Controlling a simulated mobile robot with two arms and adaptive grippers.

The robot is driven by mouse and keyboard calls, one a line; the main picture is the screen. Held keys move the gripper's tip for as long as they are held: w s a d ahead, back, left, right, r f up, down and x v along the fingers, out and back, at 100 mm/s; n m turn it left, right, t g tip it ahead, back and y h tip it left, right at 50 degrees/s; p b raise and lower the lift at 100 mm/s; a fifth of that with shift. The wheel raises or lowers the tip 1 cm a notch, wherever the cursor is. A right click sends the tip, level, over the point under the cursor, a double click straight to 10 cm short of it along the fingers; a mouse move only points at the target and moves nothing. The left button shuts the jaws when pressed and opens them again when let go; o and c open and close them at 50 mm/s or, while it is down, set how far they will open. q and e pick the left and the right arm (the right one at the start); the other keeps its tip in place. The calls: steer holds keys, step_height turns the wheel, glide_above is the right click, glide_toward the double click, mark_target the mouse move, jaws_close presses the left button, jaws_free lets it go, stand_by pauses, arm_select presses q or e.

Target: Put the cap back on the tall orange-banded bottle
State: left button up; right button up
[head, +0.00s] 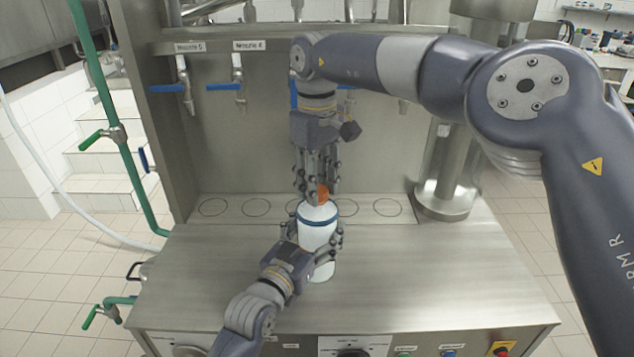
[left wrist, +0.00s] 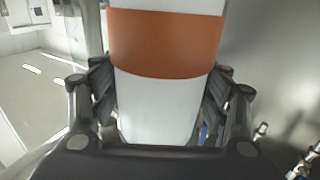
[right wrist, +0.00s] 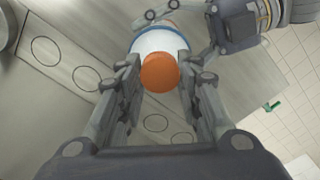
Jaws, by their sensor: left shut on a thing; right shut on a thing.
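The white bottle (head: 318,234) stands upright over the steel worktop, with a blue band near its shoulder. The left wrist view shows a wide orange band (left wrist: 165,43) around it. My left gripper (head: 318,257) is shut around the bottle's side. The orange cap (head: 322,194) is at the bottle's top, and it also shows in the right wrist view (right wrist: 160,72). My right gripper (head: 319,190) points straight down and is shut on the cap. The fingers hide the joint between cap and bottle, so I cannot tell whether the cap is seated.
The steel worktop (head: 215,285) is clear around the bottle, with several marked circles along its back. Taps with blue levers (head: 225,86) hang on the back panel. A steel column (head: 447,170) stands at the right. Green pipes (head: 125,150) run at the left.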

steer(key=o, duration=0.6)
steer(key=shift+o, duration=0.2)
steer(key=shift+r, duration=0.1)
steer(key=shift+r, duration=2.2)
